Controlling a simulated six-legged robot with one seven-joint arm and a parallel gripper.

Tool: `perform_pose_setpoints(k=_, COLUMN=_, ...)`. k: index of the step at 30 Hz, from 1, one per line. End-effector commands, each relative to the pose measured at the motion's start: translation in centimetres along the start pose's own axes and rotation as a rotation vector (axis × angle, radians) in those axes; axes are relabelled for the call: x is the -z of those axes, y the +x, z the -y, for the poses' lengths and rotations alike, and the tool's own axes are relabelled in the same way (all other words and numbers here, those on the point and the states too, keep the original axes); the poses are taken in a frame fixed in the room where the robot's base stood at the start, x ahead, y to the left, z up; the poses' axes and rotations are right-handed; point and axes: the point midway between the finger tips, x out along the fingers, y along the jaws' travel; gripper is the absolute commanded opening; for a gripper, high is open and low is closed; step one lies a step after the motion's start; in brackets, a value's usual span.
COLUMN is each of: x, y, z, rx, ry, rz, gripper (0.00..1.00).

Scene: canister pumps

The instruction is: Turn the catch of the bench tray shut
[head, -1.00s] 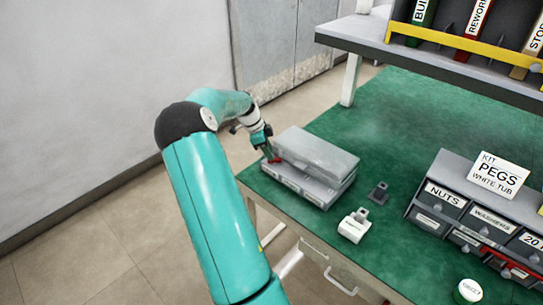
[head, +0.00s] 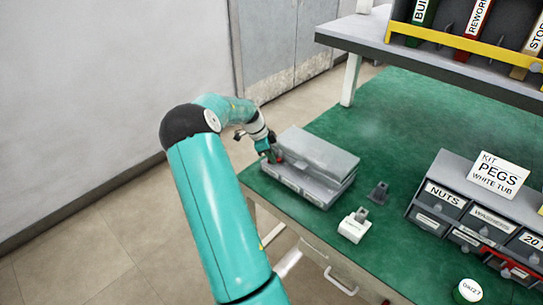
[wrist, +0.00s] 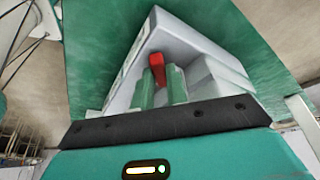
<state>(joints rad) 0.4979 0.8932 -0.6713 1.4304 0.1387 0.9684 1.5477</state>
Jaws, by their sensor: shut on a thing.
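The bench tray (head: 312,184) is a grey case with a lid (head: 318,152), at the left corner of the green bench. It also shows in the wrist view (wrist: 197,52). The catch (wrist: 156,60) is a small red piece on the tray. In the head view the catch (head: 279,155) is partly hidden by my gripper. My gripper (head: 271,157) reaches the tray's left end from above. In the wrist view its two green fingers (wrist: 161,92) stand on either side of the red catch, shut on it.
A white part (head: 354,226) and a dark grey part (head: 378,193) stand to the right of the tray. A drawer unit (head: 440,208) with labelled bins and a white round tub (head: 469,290) are further right.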

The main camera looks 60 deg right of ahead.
Motion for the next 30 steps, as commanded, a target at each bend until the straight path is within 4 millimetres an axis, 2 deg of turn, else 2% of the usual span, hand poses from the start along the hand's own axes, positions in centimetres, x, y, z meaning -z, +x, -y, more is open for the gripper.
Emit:
perform_pose_setpoints(k=11, x=0.00, y=-0.09, z=-0.21, rx=0.061, ry=-0.147, rz=0.001, gripper=0.00)
perform_pose_setpoints(k=30, x=0.26, y=-0.01, z=-0.70, rx=0.258, ry=-0.619, rz=0.001, gripper=0.00)
